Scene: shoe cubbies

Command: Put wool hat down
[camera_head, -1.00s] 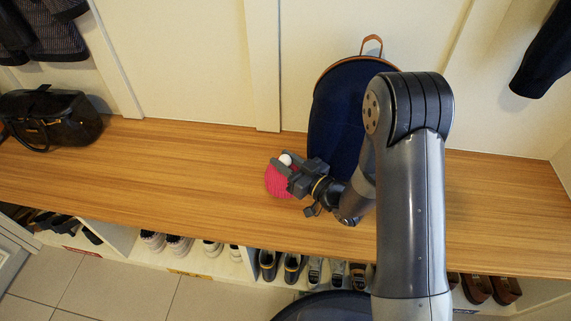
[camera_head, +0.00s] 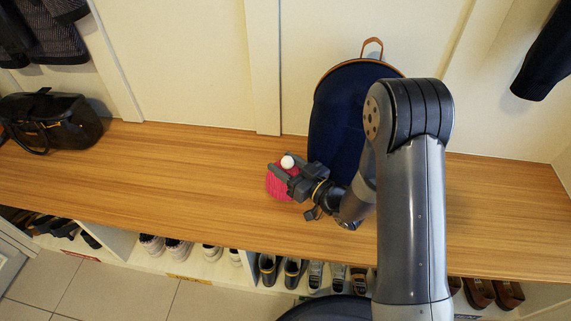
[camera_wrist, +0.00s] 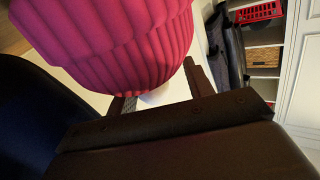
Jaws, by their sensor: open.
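The wool hat (camera_head: 277,185) is pink with a white pom-pom (camera_head: 287,162). It is on the wooden bench top (camera_head: 190,180), in front of the dark blue backpack. My gripper (camera_head: 286,174) is open at the hat, with its fingers on either side of the pom-pom end. In the wrist view the ribbed pink hat (camera_wrist: 120,45) fills the upper left, and the white pom-pom (camera_wrist: 165,95) shows between the two fingers. Whether the fingers touch the hat cannot be told. Part of the hat is hidden behind my gripper.
The blue backpack (camera_head: 340,115) stands against the wall, close behind my gripper. A black handbag (camera_head: 50,120) is at the bench's left end. Shoes (camera_head: 280,268) sit in cubbies below the front edge. The bench between handbag and hat is clear.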

